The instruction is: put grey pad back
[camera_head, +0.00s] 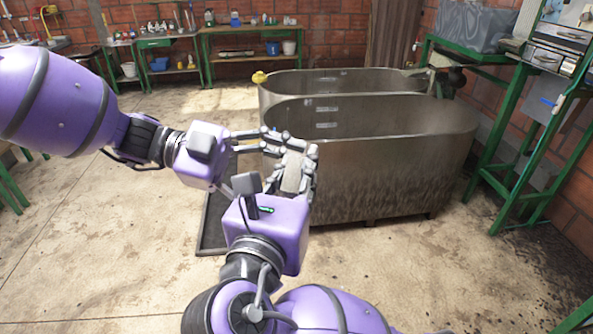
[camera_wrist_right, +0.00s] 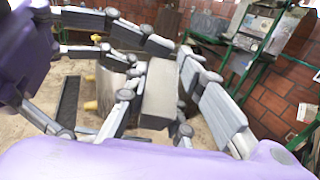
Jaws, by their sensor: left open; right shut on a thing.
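The grey pad (camera_head: 292,171) is a small light-grey block between the fingers of my right gripper (camera_head: 297,160), which is shut on it. In the right wrist view the pad (camera_wrist_right: 158,92) stands upright between the finger pads. My left gripper (camera_head: 270,141) reaches in from the left and is open. Its fingers are very close to the right gripper's fingers and overlap them in the head view; I cannot tell whether they touch. The left fingers also cross the upper left of the right wrist view. Part of the pad is hidden by fingers.
A large metal tank (camera_head: 400,165) with rounded ends stands just beyond the grippers. A dark mat (camera_head: 213,215) lies on the floor beside it. Green workbenches (camera_head: 250,29) line the back wall, and a green stand (camera_head: 508,150) is at the right. The concrete floor at left is clear.

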